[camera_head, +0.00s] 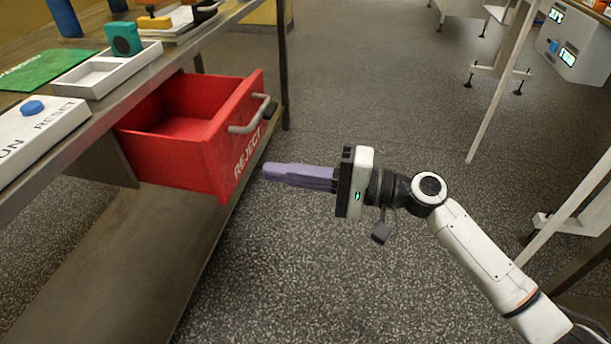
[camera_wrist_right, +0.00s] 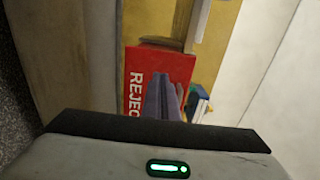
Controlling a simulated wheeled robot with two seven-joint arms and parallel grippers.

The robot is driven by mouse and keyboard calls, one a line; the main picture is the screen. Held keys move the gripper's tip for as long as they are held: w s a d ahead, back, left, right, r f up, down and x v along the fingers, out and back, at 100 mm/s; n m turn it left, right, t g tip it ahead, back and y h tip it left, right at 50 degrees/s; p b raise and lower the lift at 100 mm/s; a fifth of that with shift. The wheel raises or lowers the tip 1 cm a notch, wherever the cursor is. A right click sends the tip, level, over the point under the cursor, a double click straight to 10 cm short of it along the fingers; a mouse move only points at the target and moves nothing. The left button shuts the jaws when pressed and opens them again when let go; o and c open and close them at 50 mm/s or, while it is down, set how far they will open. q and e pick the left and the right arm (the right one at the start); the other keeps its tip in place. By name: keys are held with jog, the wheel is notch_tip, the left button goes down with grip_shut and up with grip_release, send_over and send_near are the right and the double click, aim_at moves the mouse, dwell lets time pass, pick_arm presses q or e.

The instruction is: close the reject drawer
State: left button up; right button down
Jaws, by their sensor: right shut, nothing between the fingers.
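The red reject drawer (camera_head: 180,150) sticks out from under the bench, open, with its inside showing empty. Its front bears the word REJECT and a grey bar handle (camera_head: 250,118). My right gripper (camera_head: 266,172) is shut and empty, its purple fingers pointing left at the lower part of the drawer front. A small gap seems to lie between the fingertips and the front; whether they touch is hard to tell. In the right wrist view the red drawer front (camera_wrist_right: 160,62) stands beyond the fingers (camera_wrist_right: 162,100), which hide part of it. My left gripper is out of view.
The bench top (camera_head: 150,75) above the drawer carries a white tray (camera_head: 105,72), a teal device (camera_head: 123,38), a green mat (camera_head: 45,70) and a RUN/RESET box (camera_head: 40,130). A lower shelf (camera_head: 110,260) runs beneath. The floor (camera_head: 380,90) right of the drawer is clear.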

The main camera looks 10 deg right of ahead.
aim_at(226, 164)
jog(key=x, duration=0.7)
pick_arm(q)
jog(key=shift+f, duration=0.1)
